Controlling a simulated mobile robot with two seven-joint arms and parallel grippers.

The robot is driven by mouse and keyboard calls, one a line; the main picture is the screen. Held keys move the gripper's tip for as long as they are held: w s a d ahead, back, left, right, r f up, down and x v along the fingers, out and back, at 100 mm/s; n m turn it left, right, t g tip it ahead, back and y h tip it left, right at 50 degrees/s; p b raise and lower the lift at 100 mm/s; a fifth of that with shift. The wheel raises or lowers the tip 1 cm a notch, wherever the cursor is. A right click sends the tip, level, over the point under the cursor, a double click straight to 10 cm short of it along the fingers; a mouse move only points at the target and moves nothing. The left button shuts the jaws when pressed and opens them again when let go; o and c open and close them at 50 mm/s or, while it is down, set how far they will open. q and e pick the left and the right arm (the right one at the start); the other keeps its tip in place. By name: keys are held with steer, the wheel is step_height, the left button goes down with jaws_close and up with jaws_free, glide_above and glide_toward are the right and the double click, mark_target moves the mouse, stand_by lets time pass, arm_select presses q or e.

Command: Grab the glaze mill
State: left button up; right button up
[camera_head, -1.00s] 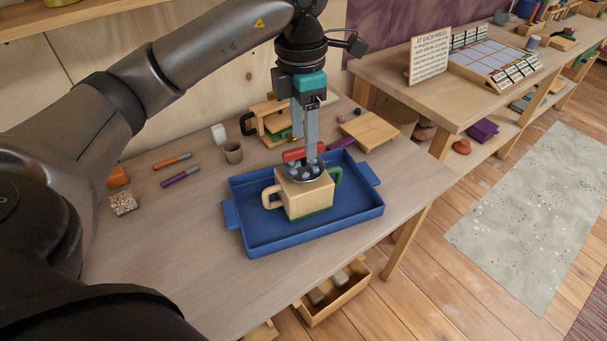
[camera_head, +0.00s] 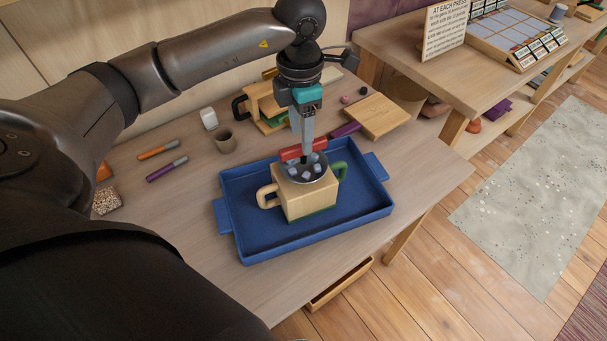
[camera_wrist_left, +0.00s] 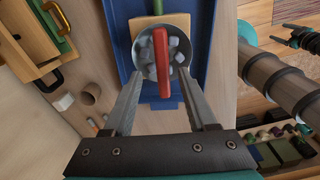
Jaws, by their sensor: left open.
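A pale wooden block (camera_head: 303,201) with a round metal bowl of grey cubes on top stands upright in the blue tray (camera_head: 268,244); I take it for the glaze mill. My left gripper (camera_head: 306,152) is open and points down over the bowl, close to the bar. In the left wrist view the bar (camera_wrist_left: 160,62) lies ahead between the spread fingers (camera_wrist_left: 164,115). I cannot tell whether they touch it. My right gripper is not seen in the head view.
Behind the tray stand a wooden piece with a black handle (camera_head: 240,108) and a flat board (camera_head: 376,117). A small cup (camera_head: 225,140), a white block (camera_head: 209,119), orange (camera_head: 158,150) and purple (camera_head: 166,169) sticks lie left. The table's front left is clear.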

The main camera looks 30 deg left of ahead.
mark_target(304, 182)
arm_select(q)
steer(key=f, duration=0.5)
steer(key=shift+d+f, duration=0.25)
steer(key=shift+f, duration=0.05)
jaws_close()
steer(key=shift+r, duration=0.1)
stand_by(1.1)
